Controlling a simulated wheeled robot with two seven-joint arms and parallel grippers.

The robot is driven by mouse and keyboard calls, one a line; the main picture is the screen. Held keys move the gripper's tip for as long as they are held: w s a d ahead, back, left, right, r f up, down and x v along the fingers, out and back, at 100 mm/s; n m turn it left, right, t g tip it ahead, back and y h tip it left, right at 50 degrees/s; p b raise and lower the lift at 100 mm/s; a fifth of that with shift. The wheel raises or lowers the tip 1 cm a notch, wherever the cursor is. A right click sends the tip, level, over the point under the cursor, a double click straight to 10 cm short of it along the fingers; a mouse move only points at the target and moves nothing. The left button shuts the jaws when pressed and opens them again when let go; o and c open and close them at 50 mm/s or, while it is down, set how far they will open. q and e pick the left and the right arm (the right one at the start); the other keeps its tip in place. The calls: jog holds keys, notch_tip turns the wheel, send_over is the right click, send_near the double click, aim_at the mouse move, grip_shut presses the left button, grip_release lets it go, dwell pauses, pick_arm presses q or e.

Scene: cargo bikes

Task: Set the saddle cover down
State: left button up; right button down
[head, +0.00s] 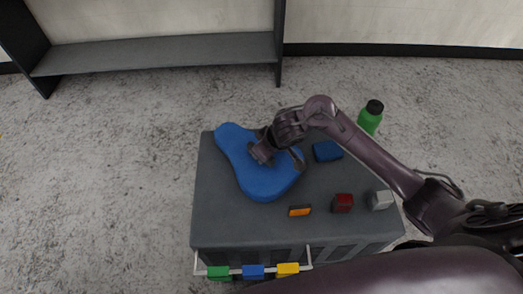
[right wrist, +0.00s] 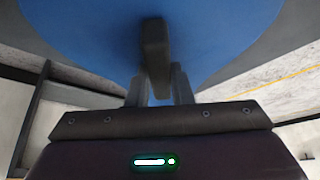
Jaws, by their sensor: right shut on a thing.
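The blue, pear-shaped saddle cover (head: 262,184) is over the left part of the grey cabinet top (head: 228,222), its narrow end toward the back left. Whether it touches the top or hangs just above it, I cannot tell. My right gripper (head: 264,152) is above the middle of the cover. In the right wrist view, the gripper's fingers (right wrist: 158,88) are shut on a dark upright grip in front of the blue cover (right wrist: 225,35). My left gripper is not in view.
On the cabinet top are a blue block (head: 327,151), an orange block (head: 299,210), a dark red block (head: 342,203) and a grey block (head: 381,200). A green bottle (head: 370,118) stands at the back right. Green, blue and yellow pieces (head: 253,271) line the front rail. A shelf (head: 160,52) stands behind.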

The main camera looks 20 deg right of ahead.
jog(key=shift+f, duration=0.1)
jog(key=c, duration=1.3)
grip_release()
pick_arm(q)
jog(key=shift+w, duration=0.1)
pick_arm(e)
jog(key=shift+s+r, duration=0.1)
jog(key=shift+r, duration=0.35)
jog(key=p+v, duration=0.2)
jog(key=v, duration=0.3)
jog(key=shift+r+p, duration=0.1)
jog(key=shift+p, duration=0.2)
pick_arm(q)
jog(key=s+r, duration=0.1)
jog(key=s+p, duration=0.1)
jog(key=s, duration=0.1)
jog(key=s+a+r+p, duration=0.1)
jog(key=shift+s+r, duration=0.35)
pick_arm(e)
jog(key=v, duration=0.6)
jog(key=shift+s+d, duration=0.1)
